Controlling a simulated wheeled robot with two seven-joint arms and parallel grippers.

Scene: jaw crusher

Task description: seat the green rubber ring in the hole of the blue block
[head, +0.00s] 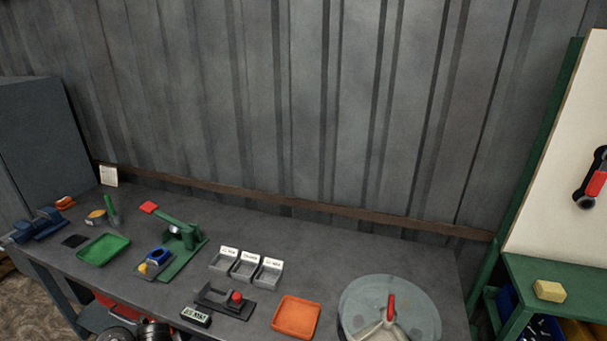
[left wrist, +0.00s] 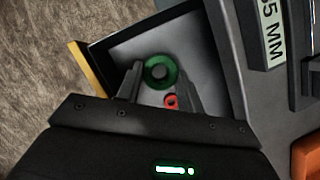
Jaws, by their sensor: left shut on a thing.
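The green rubber ring (left wrist: 150,83) is between the fingertips of my left gripper (left wrist: 159,73) in the left wrist view. That gripper is shut on it, over a grey open tray (left wrist: 205,50). A smaller red ring (left wrist: 171,102) shows between the fingers, below the green ring. In the head view, a blue block (head: 158,254) with a dark hole sits on a grey plate beside the green lever press (head: 184,248). Dark parts of my arm show at the bottom left of the head view, and the gripper's fingers are hidden there. My right gripper is not in view.
The bench holds a green tray (head: 103,249), three grey labelled bins (head: 244,265), an orange tray (head: 296,318), a dark fixture with a red knob (head: 237,297) and a large round drum (head: 410,300). A blue vise (head: 38,226) stands far left.

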